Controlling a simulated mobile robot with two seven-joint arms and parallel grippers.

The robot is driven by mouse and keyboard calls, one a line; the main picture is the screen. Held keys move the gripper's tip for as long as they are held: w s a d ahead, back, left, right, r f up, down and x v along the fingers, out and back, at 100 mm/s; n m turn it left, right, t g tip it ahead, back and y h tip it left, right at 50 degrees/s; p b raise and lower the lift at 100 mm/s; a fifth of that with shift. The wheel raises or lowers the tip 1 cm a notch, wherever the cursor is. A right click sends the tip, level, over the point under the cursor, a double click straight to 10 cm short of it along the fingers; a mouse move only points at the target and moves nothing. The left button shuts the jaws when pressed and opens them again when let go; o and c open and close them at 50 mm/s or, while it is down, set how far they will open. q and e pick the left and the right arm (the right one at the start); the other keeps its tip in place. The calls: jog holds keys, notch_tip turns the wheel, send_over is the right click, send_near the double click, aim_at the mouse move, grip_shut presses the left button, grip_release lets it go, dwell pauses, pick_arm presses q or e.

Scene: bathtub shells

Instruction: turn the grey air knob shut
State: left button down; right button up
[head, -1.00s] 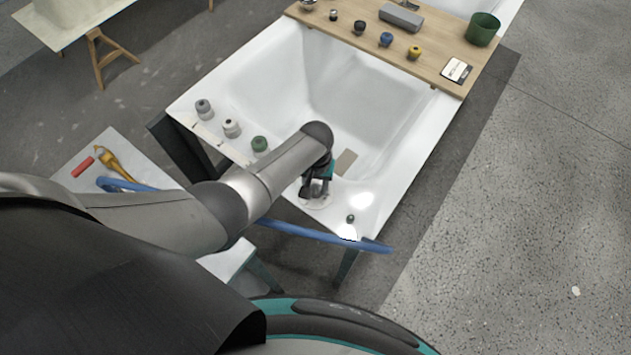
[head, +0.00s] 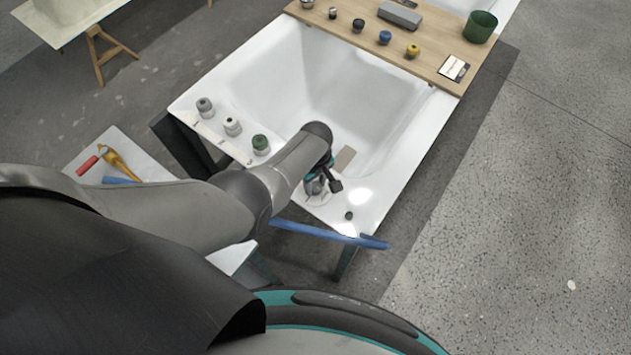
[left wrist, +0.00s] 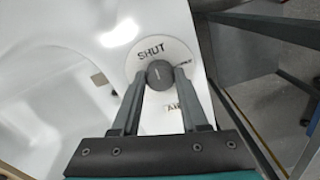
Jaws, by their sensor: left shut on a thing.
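The grey air knob (left wrist: 160,73) sits on a round white dial plate (left wrist: 141,62) in the left wrist view. The plate reads SHUT at its upper part, and an AIR label (left wrist: 173,107) shows below the knob. My left gripper (left wrist: 161,80) is shut on the knob, one finger on each side. A light mark shows on the knob top, but its exact aim is too small to tell. In the head view my left gripper (head: 322,188) is down at the tub's near rim, over the dial plate (head: 319,199). My right gripper is not in view.
The white bathtub (head: 390,175) has grey, white and green-topped knobs (head: 261,144) along its left rim. A small dark knob (head: 348,215) stands right of the dial. A wooden board (head: 440,62) with several items spans the far end.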

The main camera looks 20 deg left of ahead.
pick_arm(q)
jog(key=shift+n, duration=0.4)
jog(key=shift+c, duration=2.1)
grip_release()
jog(key=shift+r+p, duration=0.5)
jog(key=shift+r, duration=0.05)
notch_tip(320, 180, up, 10)
jog(key=p, duration=0.5)
notch_tip(320, 180, up, 4)
send_over(316, 186)
